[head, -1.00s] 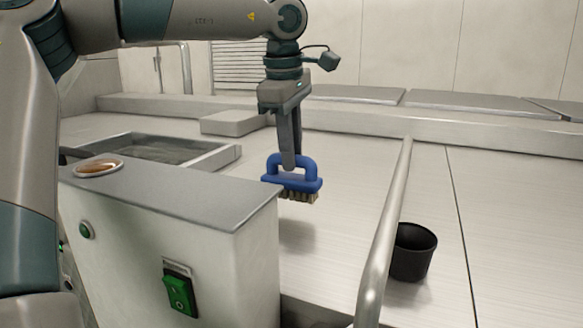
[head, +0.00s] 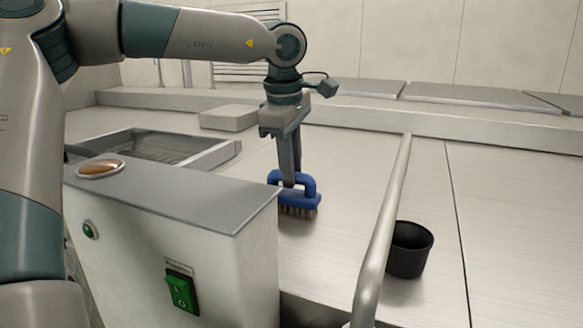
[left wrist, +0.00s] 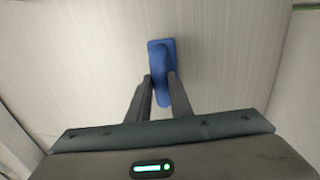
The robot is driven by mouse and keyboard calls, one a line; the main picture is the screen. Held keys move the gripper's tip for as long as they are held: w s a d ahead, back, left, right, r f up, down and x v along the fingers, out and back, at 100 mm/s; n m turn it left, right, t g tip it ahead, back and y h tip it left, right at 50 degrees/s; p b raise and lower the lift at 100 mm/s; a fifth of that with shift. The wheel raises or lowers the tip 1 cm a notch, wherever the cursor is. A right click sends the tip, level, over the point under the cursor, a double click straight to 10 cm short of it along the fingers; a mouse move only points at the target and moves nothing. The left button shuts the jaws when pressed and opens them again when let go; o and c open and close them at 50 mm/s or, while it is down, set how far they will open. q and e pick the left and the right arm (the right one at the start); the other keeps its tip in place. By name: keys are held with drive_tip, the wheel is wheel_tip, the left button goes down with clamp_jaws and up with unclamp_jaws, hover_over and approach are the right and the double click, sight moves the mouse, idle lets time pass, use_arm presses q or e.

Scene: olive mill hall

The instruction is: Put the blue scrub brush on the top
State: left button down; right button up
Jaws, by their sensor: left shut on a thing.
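The blue scrub brush (head: 308,197) has a loop handle and tan bristles pointing down. It is upright at the bristles' level, at or just above the pale metal top (head: 350,190), right of the grey-topped control box; I cannot tell for sure whether the bristles touch. My left gripper (head: 289,182) points down and is shut on the brush's handle. In the left wrist view the brush (left wrist: 160,60) shows between the two fingers (left wrist: 158,88), with the pale surface behind it. My right gripper is not in view.
The control box (head: 170,195) has a green switch (head: 181,292) and a small dish (head: 100,169) on top. A metal rail (head: 385,235) runs right of the brush, with a black cup (head: 409,250) beyond it. A sunken basin (head: 155,146) lies left. The surface behind the brush is clear.

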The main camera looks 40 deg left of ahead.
use_arm(q)
drive_tip(key=c, duration=1.6)
unclamp_jaws()
drive_tip(key=shift+f, duration=0.1)
drive_tip(key=shift+r, duration=0.2)
drive_tip(key=shift+r, duration=0.15)
drive_tip(key=r, duration=0.3)
drive_tip(key=s+r+b, duration=0.1)
drive_tip(key=r, duration=0.3)
drive_tip(key=s+r+b, duration=0.1)
drive_tip(key=r, duration=0.3)
drive_tip(key=shift+s+d+r, duration=0.15)
drive_tip(key=shift+d+r, duration=0.05)
drive_tip(key=shift+d, duration=0.1)
drive_tip(key=shift+f, duration=0.1)
